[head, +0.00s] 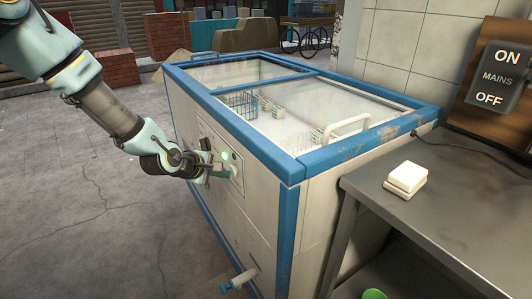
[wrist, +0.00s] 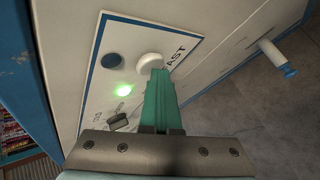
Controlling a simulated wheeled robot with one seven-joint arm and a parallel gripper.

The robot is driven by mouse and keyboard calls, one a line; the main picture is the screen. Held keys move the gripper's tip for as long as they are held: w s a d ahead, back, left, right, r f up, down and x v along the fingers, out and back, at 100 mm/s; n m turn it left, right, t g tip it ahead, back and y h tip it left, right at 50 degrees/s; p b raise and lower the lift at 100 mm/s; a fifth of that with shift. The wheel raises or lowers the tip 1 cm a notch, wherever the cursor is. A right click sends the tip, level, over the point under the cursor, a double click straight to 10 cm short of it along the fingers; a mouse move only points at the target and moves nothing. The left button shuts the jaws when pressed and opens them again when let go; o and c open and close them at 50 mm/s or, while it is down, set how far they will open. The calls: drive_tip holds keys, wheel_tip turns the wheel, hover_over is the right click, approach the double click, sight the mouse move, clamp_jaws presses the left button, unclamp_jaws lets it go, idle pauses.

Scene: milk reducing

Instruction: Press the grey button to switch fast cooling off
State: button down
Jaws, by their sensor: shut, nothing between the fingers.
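The control panel (wrist: 97,98) is a white plate with a blue border on the front of the chest freezer (head: 206,171). In the wrist view it carries a pale, grey-white round button (wrist: 150,59) beside the lettering "FAST". A dark round button or cap (wrist: 111,61), a lit green lamp (wrist: 124,90) and a dark knob (wrist: 118,121) are on the same panel. My gripper (wrist: 157,73) is shut and empty, its green fingertips right at the lower edge of the pale button. I cannot tell if they touch it. The head view shows my gripper (head: 235,170) at the panel.
A blue-handled tap (head: 238,281) sticks out low on the freezer front. A metal table (head: 391,223) with a white block (head: 407,178) stands at right, below a mains switch board (head: 497,77). The paved ground (head: 80,220) at left is open.

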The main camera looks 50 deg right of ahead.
drive_tip(key=shift+s+d, duration=0.2)
drive_tip(key=shift+d, duration=0.1)
drive_tip(key=shift+r, duration=0.1)
drive_tip(key=shift+a, duration=0.25)
drive_tip(key=shift+w, duration=0.1)
drive_tip(key=w+a+p, duration=0.2)
drive_tip(key=a, duration=0.3)
drive_tip(key=shift+w+a, duration=0.15)
drive_tip(key=shift+a, duration=0.25)
idle(0.7)
